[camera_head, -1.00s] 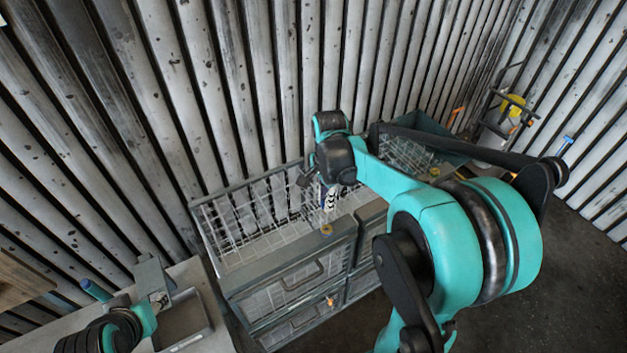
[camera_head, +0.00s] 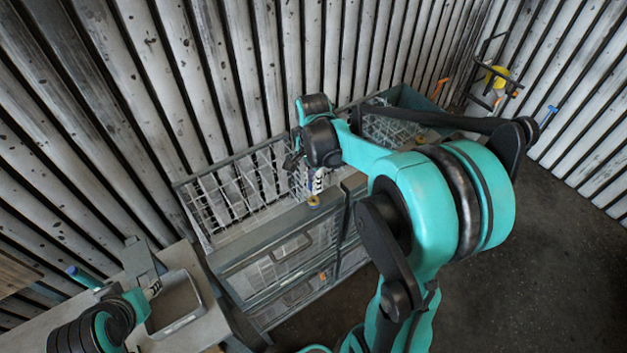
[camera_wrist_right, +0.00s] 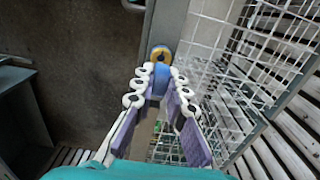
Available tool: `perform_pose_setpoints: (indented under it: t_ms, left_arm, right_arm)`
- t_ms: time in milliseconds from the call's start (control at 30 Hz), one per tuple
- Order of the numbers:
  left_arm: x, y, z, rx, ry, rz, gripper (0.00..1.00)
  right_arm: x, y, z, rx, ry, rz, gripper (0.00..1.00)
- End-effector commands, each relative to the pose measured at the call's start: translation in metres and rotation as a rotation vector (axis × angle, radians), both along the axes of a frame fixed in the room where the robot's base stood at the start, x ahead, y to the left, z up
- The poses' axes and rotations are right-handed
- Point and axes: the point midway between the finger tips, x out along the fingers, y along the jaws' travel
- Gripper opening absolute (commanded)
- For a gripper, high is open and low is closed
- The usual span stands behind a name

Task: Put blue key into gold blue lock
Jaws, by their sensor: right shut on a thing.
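The gold blue lock (camera_head: 313,201) is a small yellow ring with a blue middle on the rim of the grey basket unit. It also shows in the right wrist view (camera_wrist_right: 160,53), just beyond my fingertips. My right gripper (camera_head: 316,184) points down just above the lock. In the right wrist view my right gripper (camera_wrist_right: 160,84) is shut on the blue key (camera_wrist_right: 160,80), a small blue piece mostly hidden between the fingers. I cannot tell whether key and lock touch. My left gripper (camera_head: 153,289) is at the lower left, small and partly unclear.
The grey basket unit (camera_head: 230,262) has wire baskets and drawers and stands along the corrugated wall. A grey tray (camera_head: 196,313) lies on the table at lower left. A trolley with a yellow item (camera_head: 496,76) stands at the far right. The floor at right is clear.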

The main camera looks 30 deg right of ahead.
Motion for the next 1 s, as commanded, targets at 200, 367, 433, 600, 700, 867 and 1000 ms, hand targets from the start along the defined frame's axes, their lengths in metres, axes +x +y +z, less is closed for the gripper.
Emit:
perform_pose_setpoints:
  t_ms: [200, 367, 433, 600, 700, 867, 1000]
  left_arm:
    - [0.0, 0.0, -0.011, 0.0, 0.0, 0.0, 0.4]
    - [0.0, 0.0, -0.017, 0.0, 0.0, 0.0, 0.4]
    - [0.0, 0.0, -0.02, 0.0, 0.0, 0.0, 0.4]
    - [0.0, 0.0, -0.028, 0.0, 0.0, 0.0, 0.4]
    - [0.0, 0.0, -0.03, 0.0, 0.0, 0.0, 0.4]
    - [0.0, 0.0, -0.03, 0.0, 0.0, 0.0, 0.4]
    - [0.0, 0.0, -0.03, 0.0, 0.0, 0.0, 0.4]
  right_arm:
    - [0.0, 0.0, -0.016, 0.0, 0.0, 0.0, 0.0]
    - [0.0, 0.0, -0.026, 0.0, 0.0, 0.0, 0.0]
    - [0.0, 0.0, -0.03, 0.0, 0.0, 0.0, 0.0]
    - [0.0, 0.0, -0.039, 0.0, 0.0, 0.0, 0.0]
    - [0.0, 0.0, -0.041, 0.0, 0.0, 0.0, 0.0]
    - [0.0, 0.0, -0.04, 0.0, 0.0, 0.0, 0.0]
    - [0.0, 0.0, -0.04, 0.0, 0.0, 0.0, 0.0]
